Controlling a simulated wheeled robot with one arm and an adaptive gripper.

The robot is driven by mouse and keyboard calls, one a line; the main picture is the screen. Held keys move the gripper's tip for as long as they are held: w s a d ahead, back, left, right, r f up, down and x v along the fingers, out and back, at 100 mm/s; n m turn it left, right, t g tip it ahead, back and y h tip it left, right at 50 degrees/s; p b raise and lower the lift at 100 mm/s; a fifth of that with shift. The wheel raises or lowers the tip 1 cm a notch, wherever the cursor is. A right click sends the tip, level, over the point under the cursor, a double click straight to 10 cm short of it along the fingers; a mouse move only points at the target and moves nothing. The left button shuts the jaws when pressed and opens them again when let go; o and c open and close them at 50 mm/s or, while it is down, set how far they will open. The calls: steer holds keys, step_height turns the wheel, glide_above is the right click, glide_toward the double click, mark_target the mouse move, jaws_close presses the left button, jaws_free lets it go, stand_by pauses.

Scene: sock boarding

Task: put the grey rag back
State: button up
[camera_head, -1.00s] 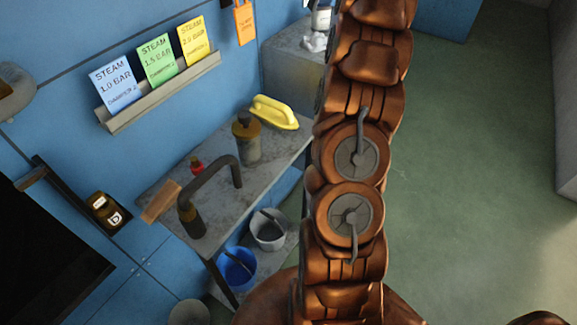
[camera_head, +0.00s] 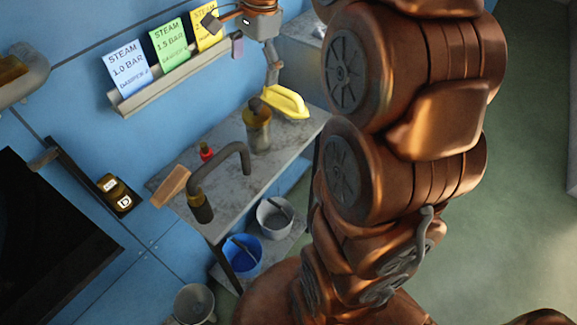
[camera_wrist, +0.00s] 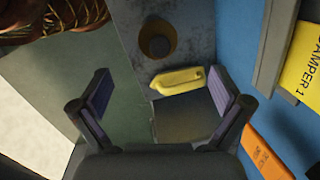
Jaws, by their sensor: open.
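I cannot make out the grey rag for certain in either current view. The yellow tool also shows in the head view (camera_head: 287,102).
A blue bucket (camera_head: 242,258) and grey bucket (camera_head: 274,218) sit below. A card rack (camera_head: 175,78) is on the wall. Green floor lies right.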

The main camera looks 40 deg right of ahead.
steer(key=s+a+f+n+g, duration=0.1)
steer(key=s+a+f+n, duration=0.2)
steer(key=s, duration=0.5)
steer(key=s+a+f+n+g+h, duration=0.1)
steer(key=s+a+f+n, duration=0.3)
steer(key=s+n, duration=0.4)
steer(key=s+a+f+n+g, duration=0.1)
steer(key=s+a+f+n, duration=0.2)
steer(key=s, duration=0.6)
step_height(320, 180, down, 3)
steer(key=n, duration=0.2)
steer(key=shift+s+a+n, duration=0.35)
steer(key=shift+n, duration=0.05)
steer(key=shift+r, duration=0.1)
steer(key=shift+r+p, duration=0.7)
steer(key=shift+p, duration=0.05)
